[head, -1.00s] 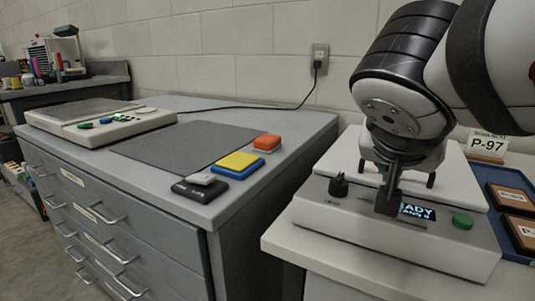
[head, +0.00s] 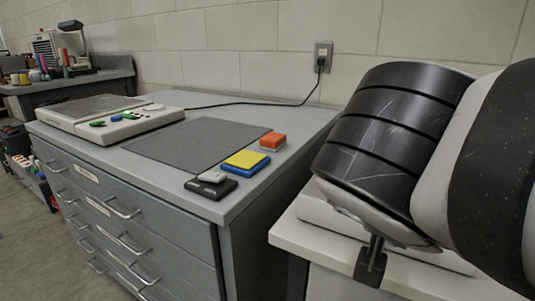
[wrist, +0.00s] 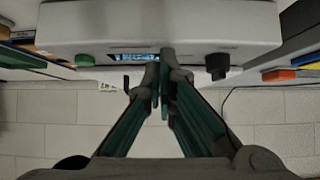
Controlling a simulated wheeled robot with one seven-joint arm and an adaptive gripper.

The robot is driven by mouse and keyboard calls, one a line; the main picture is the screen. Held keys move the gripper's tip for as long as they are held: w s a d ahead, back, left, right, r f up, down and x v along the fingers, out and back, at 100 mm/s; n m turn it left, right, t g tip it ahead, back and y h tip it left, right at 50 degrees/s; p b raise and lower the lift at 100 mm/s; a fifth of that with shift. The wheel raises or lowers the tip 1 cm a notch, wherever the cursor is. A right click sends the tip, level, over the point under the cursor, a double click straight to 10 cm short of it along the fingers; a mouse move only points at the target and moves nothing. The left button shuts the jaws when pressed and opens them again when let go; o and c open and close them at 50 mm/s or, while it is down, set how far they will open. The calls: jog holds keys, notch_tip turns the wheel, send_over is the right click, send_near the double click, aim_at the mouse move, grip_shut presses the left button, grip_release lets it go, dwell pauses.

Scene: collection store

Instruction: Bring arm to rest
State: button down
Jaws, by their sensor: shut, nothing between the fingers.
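My gripper (wrist: 160,85) is shut and empty in the wrist view, its two fingertips together. They are in front of a light-grey device with a lit display (wrist: 131,57), a green button (wrist: 85,60) and a dark knob (wrist: 217,65). In the head view only a small dark part of my gripper (head: 370,265) shows below my arm. My arm hides most of the light-grey device (head: 312,208) there, including its display and controls.
A grey drawer cabinet (head: 255,190) stands to the left, with a dark mat (head: 195,146), a yellow-topped block (head: 244,161), an orange block (head: 272,141), a small black-and-grey item (head: 211,183) and a control panel (head: 110,120) on top. A gap separates it from the white bench (head: 290,237).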

jog(key=s+d+f+g, duration=0.1)
jog(key=s+f, duration=0.1)
jog(key=s, duration=0.1)
jog(key=s+d+f+n+g+y, duration=0.1)
jog(key=s+f+g, duration=0.1)
jog(key=s+d+f+n+g, duration=0.1)
jog(key=s+d+f, duration=0.1)
jog(key=s, duration=0.1)
jog(key=shift+s+g, duration=0.3)
jog(key=shift+g, duration=0.1)
jog(key=s+a+f+n+g+y, duration=0.3)
jog(key=s+n+g+y, duration=0.15)
jog(key=s, duration=0.35)
notch_tip(320, 180, up, 38)
jog(key=t+p, duration=0.5)
jog(key=p, duration=3.1)
jog(key=shift+s+f, duration=0.2)
jog(key=shift+d+n, duration=0.1)
jog(key=shift+n, duration=0.15)
